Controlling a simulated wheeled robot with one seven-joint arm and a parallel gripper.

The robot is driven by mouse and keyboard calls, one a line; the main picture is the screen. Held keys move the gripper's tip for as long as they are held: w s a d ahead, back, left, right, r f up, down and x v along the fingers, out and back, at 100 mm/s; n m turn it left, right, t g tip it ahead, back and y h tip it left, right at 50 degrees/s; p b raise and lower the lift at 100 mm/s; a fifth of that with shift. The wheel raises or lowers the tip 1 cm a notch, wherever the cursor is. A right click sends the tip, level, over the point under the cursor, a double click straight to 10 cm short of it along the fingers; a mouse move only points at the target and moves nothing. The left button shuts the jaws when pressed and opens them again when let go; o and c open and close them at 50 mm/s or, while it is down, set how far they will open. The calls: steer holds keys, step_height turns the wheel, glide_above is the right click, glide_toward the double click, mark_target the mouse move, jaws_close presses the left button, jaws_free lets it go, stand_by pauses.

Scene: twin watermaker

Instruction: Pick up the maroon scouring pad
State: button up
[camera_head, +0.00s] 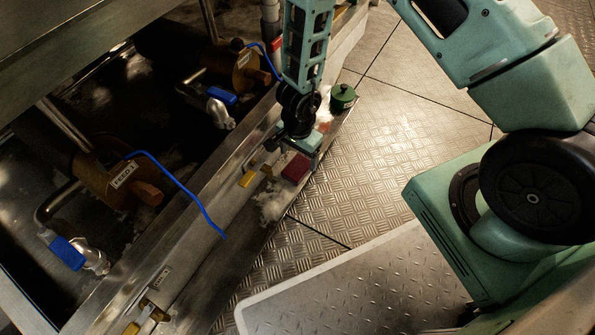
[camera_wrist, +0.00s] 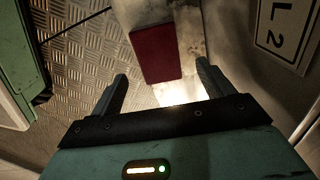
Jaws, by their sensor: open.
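The maroon scouring pad (camera_head: 296,168) lies on the narrow ledge beside the metal frame in the head view. In the wrist view the pad (camera_wrist: 156,53) is a dark red rectangle just beyond the fingertips, between their lines and nearer the upper middle. My gripper (camera_wrist: 161,82) is open and empty, with one finger on each side. In the head view my gripper (camera_head: 293,150) hangs just above and behind the pad; its fingers are partly hidden there. I cannot tell the exact height over the pad.
A green round pot-like object (camera_head: 343,97) stands on the ledge behind my gripper. A yellow piece (camera_head: 248,179) and pale crusty residue (camera_head: 272,205) are near the pad. Blue-handled valves (camera_head: 222,96) and a blue cable (camera_head: 178,182) are left.

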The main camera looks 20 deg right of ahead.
mark_target(299, 165)
step_height(299, 165, down, 4)
steer(key=b, duration=0.4)
steer(key=shift+f, duration=0.25)
steer(key=shift+r, duration=0.1)
steer(key=c, duration=1.1)
